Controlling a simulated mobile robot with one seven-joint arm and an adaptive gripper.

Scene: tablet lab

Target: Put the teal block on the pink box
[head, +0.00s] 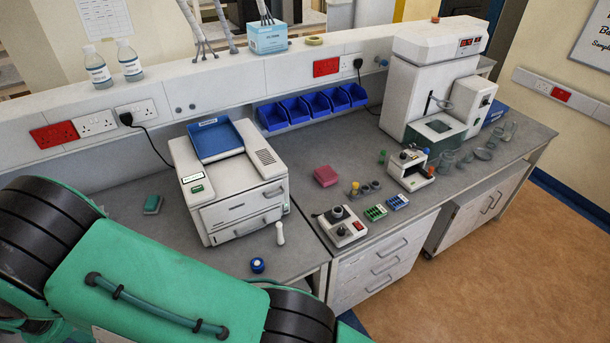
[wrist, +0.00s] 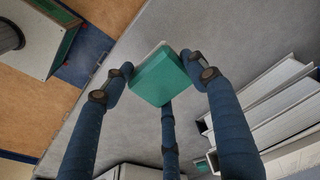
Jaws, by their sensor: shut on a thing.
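In the wrist view, my gripper (wrist: 160,80) has its dark blue fingers closed around the teal block (wrist: 160,76). The grey bench top lies behind the block; I cannot tell how high the block is above it. In the head view my green arm fills the lower left, and my gripper and the held block cannot be made out there. The pink box (head: 326,175) sits on the grey bench, right of the white machine with the blue tray. Its top looks bare. It does not show in the wrist view.
A small teal item (head: 152,204) lies on the bench left of the white machine (head: 235,180). Right of the pink box stand small bottles (head: 363,188); in front is a small device (head: 341,226) with racks (head: 376,212). Blue bins (head: 312,105) line the wall behind.

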